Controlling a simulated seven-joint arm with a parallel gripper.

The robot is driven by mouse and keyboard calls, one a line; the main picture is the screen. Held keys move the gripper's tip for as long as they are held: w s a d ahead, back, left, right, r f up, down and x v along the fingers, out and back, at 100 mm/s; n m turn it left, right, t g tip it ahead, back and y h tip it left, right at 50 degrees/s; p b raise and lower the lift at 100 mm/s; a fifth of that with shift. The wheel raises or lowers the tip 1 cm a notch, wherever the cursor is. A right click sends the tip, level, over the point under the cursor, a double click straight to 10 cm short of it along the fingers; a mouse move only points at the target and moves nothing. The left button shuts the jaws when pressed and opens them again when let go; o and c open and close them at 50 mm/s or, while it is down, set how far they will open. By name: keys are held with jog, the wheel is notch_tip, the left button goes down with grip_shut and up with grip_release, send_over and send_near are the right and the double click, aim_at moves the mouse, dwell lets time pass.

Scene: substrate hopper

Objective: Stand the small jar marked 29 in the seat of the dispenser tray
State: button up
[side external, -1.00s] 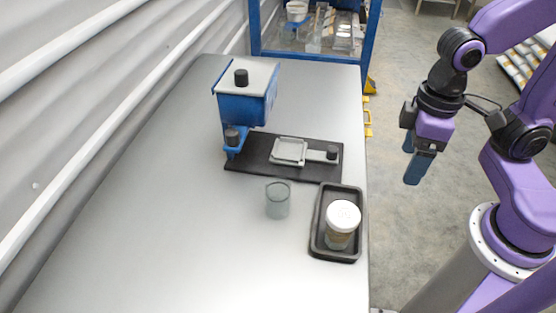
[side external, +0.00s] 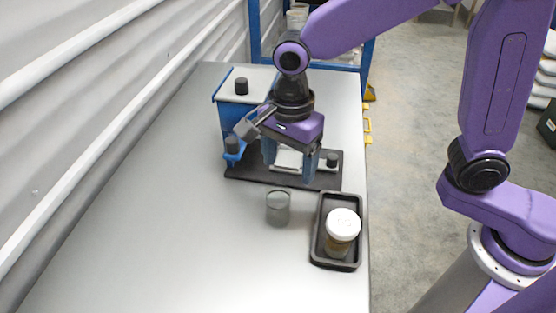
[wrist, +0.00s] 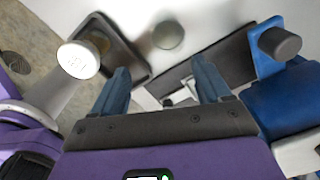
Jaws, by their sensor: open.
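A small jar with a white lid and brownish contents (side external: 342,228) stands upright in a black holder (side external: 322,252). In the wrist view its lid (wrist: 78,60) bears a dark mark that I cannot read surely. The pale square dispenser tray (side external: 287,160) lies on a black base plate and is partly hidden by my fingers; its seat is not clearly visible. My gripper (side external: 290,166) is open and empty, its blue fingers pointing down over the dispenser tray area. The fingers also show in the wrist view (wrist: 160,68), away from the jar.
An empty clear glass (side external: 278,208) stands left of the black holder; it shows in the wrist view (wrist: 168,36). A blue hopper (side external: 228,118) with a pale lid and dark knob stands behind, left of my gripper. The table's front left (side external: 150,240) is clear.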

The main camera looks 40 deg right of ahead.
aim_at(278, 195)
jog(key=shift+w+a+f+m, duration=0.15)
jog(key=shift+a+f+m, duration=0.25)
jog(key=shift+f, duration=1.15)
jog(key=shift+w+a+f+m, duration=0.2)
jog(key=shift+f+m, duration=0.35)
jog(key=shift+f, duration=1.05)
jog(key=shift+w+a+f+m, duration=0.2)
jog(key=shift+f+m, duration=0.25)
jog(key=shift+f, duration=1.1)
jog(key=c, duration=0.7)
jog(key=shift+r, duration=2.5)
